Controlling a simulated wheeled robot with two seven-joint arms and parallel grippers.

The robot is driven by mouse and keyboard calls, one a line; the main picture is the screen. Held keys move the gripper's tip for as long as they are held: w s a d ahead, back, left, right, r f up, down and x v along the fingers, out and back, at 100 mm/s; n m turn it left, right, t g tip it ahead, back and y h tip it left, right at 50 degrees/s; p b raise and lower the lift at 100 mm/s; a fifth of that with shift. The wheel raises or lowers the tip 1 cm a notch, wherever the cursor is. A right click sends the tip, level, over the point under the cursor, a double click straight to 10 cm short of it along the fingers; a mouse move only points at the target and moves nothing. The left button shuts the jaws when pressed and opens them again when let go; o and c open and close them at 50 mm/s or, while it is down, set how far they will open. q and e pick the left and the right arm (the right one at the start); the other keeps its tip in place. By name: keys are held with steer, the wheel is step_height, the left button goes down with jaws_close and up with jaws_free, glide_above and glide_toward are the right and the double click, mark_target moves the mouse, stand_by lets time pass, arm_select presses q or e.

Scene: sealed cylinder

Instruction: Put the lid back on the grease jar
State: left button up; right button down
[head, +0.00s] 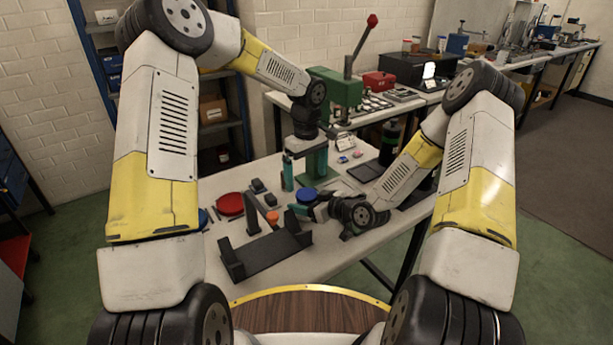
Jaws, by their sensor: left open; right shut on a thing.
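A round blue-topped thing (306,194) is at the fingertips of my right gripper (308,207), low over the near table. My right gripper reaches in from the right and is shut on it. I cannot tell whether it is the lid alone or the jar with its lid; its lower part is hidden by the fingers.
A black bracket-like fixture (265,252) stands at the table's front, with a small orange piece (272,216) and dark blocks (258,186) behind it. A dark flat pad (366,171) lies at the right back. A green press (335,92) stands on the bench behind.

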arm_select(q)
step_height(320, 180, up, 12)
steer(key=shift+f, duration=0.2)
arm_select(e)
steer(key=shift+c, duration=1.2)
jaws_free()
steer(key=shift+s+a, duration=0.1)
steer(key=shift+s, duration=0.05)
steer(key=v, duration=0.7)
steer(key=shift+s+d+r, duration=0.1)
steer(key=shift+d+r, duration=0.1)
steer(key=shift+d, duration=0.2)
